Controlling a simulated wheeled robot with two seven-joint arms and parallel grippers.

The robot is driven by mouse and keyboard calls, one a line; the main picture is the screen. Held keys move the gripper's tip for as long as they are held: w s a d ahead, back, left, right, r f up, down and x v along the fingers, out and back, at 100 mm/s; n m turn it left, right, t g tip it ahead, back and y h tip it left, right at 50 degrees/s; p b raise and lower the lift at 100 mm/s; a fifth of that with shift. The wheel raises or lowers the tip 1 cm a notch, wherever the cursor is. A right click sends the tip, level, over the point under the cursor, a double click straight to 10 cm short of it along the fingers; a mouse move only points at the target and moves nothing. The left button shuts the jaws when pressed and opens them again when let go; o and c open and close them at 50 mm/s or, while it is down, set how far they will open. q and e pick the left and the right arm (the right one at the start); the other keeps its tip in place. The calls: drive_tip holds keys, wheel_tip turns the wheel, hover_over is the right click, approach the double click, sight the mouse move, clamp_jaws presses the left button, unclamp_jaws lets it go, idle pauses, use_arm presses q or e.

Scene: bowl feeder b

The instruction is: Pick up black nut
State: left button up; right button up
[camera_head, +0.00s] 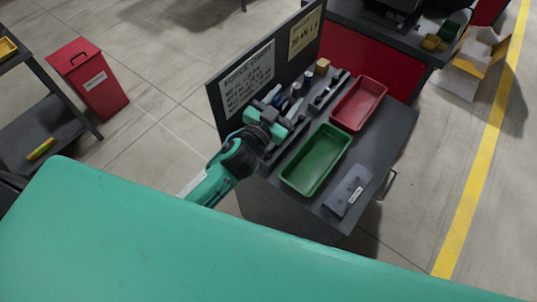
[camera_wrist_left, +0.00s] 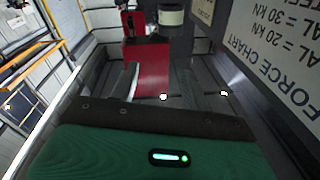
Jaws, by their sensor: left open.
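My left gripper (camera_head: 281,110) is open above the left side of the dark workbench (camera_head: 392,135) in the head view, close to the sign panel. It hides part of the bench there. Small dark and pale parts (camera_head: 296,90) stand just beyond it, too small to tell apart. I cannot make out a black nut for sure in either view. The left wrist view shows the green and black gripper body (camera_wrist_left: 190,150) along the bottom, with nothing clearly held. My right gripper is not in view.
A green tray (camera_head: 317,158) and a red tray (camera_head: 357,103) lie on the bench, with a dark labelled box (camera_head: 348,191) nearer. An upright sign panel (camera_head: 249,78) edges the bench's left side and also shows in the left wrist view (camera_wrist_left: 275,60). A red bin (camera_head: 88,80) stands on the floor.

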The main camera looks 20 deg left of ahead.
use_arm(q)
drive_tip(key=s+d+r+m+g+h, duration=0.3)
drive_tip(key=d+r+m+g+h, duration=0.2)
drive_tip(key=d+r+m+h, duration=0.65)
drive_tip(key=s+d+f+m+g+h, duration=0.2)
drive_tip(key=s+d+m+g+h, duration=0.25)
drive_tip(key=m+g, duration=0.4)
drive_tip(key=g+y, duration=0.5)
drive_tip(key=y, duration=1.6)
hover_over(269, 154)
wheel_tip(269, 154, down, 15)
drive_tip(key=shift+m, duration=0.4)
wheel_tip(269, 154, down, 8)
drive_tip(key=shift+a+r+p, duration=0.1)
drive_tip(key=shift+p, duration=0.7)
drive_tip(key=shift+f+p, duration=0.5)
wheel_tip(269, 154, down, 4)
drive_tip(key=shift+r+p, duration=0.25)
drive_tip(key=shift+p, duration=0.5)
drive_tip(key=shift+f, duration=0.45)
clamp_jaws()
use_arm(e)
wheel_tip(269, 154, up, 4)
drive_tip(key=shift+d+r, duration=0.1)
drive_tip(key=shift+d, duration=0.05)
